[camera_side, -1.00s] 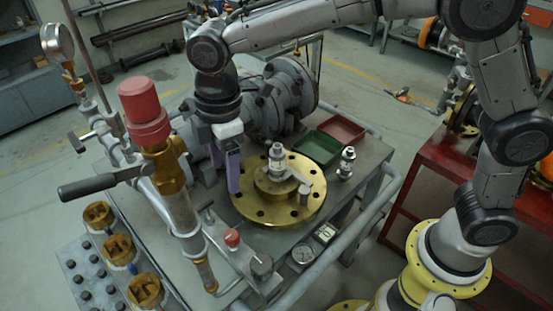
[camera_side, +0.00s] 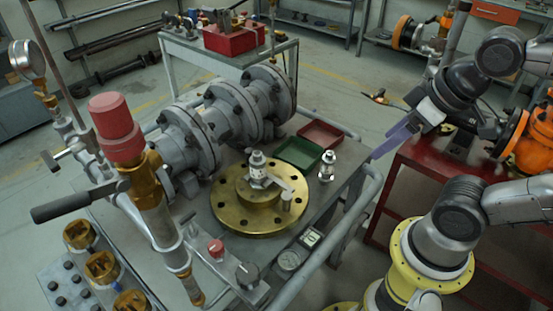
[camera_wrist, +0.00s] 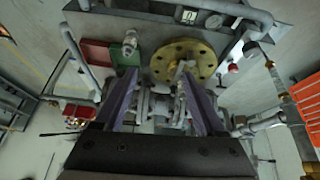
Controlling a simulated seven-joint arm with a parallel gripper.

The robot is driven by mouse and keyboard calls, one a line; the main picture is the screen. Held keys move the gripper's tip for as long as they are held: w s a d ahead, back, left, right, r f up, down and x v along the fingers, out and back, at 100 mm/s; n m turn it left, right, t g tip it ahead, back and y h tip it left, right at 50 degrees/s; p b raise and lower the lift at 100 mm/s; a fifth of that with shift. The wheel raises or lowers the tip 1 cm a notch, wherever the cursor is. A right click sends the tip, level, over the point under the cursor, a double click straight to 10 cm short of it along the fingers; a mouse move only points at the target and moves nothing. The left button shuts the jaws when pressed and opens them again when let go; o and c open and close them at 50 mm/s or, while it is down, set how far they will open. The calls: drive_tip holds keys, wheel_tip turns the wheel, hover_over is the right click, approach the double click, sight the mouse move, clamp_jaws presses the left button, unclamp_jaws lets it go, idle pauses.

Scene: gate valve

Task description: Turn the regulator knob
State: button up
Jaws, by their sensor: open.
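A dark round knob (camera_side: 248,274) and a smaller red knob (camera_side: 216,248) stand on the narrow grey panel at the cart's front edge. I cannot tell which is the regulator knob. The red knob also shows in the wrist view (camera_wrist: 233,68). A round gauge (camera_side: 289,260) and a small display (camera_side: 310,237) sit to their right. My gripper (camera_side: 393,139) is right of the cart, near the red table, well apart from both knobs. In the wrist view its two purple fingers (camera_wrist: 160,78) are spread with nothing held between them. One finger largely hides the other in the side view.
A brass flange (camera_side: 233,212) with a fitting sits mid-cart. Green (camera_side: 299,152) and red (camera_side: 321,135) trays and a small metal fitting (camera_side: 327,166) are behind it. A red-topped valve with a lever handle (camera_side: 80,205) rises at left. A pipe rail (camera_side: 335,235) edges the cart.

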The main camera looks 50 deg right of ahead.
drive_tip(key=shift+o, duration=1)
drive_tip(key=shift+w+r+m, duration=0.1)
drive_tip(key=shift+w+m, duration=0.05)
drive_tip(key=shift+m, duration=0.15)
drive_tip(key=w+a+r+n, duration=0.2)
drive_tip(key=w+r+n, duration=0.2)
drive_tip(key=w+n, duration=0.15)
drive_tip(key=n+g, duration=0.6)
drive_tip(key=n, duration=0.8)
hover_over(247, 272)
wheel_tip(247, 272, down, 12)
wheel_tip(247, 272, down, 13)
